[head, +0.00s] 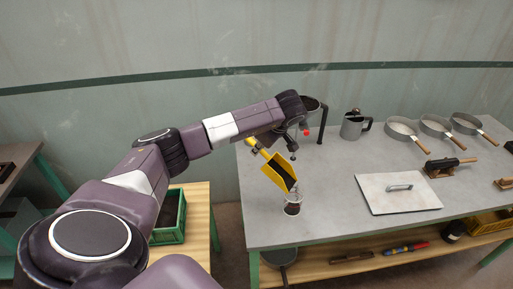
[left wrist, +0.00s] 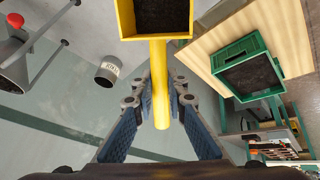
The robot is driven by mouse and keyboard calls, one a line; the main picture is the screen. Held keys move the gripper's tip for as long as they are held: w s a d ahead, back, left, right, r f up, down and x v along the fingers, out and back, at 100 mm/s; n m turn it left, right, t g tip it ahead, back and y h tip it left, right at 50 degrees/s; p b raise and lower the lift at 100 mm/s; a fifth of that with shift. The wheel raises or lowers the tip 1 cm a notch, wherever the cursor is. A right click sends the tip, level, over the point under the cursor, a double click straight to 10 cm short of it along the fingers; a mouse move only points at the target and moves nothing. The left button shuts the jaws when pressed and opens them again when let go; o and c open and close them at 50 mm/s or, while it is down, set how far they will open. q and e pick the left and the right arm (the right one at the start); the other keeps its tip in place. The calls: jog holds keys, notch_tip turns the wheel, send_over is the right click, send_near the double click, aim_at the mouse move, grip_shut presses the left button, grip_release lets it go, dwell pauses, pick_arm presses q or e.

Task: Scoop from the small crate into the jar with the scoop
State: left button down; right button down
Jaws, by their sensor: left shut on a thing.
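My left gripper (head: 268,142) is shut on the handle of the yellow scoop (head: 279,171); the handle also runs between its fingers (left wrist: 161,100) in the left wrist view. The scoop's pan (left wrist: 123,20) holds dark loose material. Dark material shows inside the jar, which stands on the grey table. The small green crate (head: 182,221), partly hidden by my arm, holds dark material (left wrist: 250,76).
The grey table (head: 330,222) also bears a metal jug (head: 353,125), several round sieves (head: 401,128), a flat lid with a handle (head: 399,207) and a dark stand (head: 323,123). The crate is on a separate wooden table (head: 197,210) at the left. A lower shelf holds tools.

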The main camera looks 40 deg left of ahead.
pick_arm(q)
jog(key=shift+w+d+r+y+p, duration=0.15)
jog(key=shift+d+r+y+p, duration=0.5)
jog(key=shift+r, duration=0.2)
jog(key=shift+w+d+r+y, duration=0.15)
jog(key=shift+d+r+y, duration=0.5)
jog(key=shift+d, duration=0.15)
jog(key=w+d+r+m+y+p, duration=0.1)
jog(key=d+r+y+p, duration=0.2)
jog(key=d+y+p, duration=0.2)
jog(key=shift+d+r+g+y, duration=0.15)
jog(key=shift+d+g+y, duration=0.15)
jog(key=shift+d, duration=1.2)
jog(key=shift+w, duration=0.15)
dwell(0.4)
jog(key=shift+p, duration=0.35)
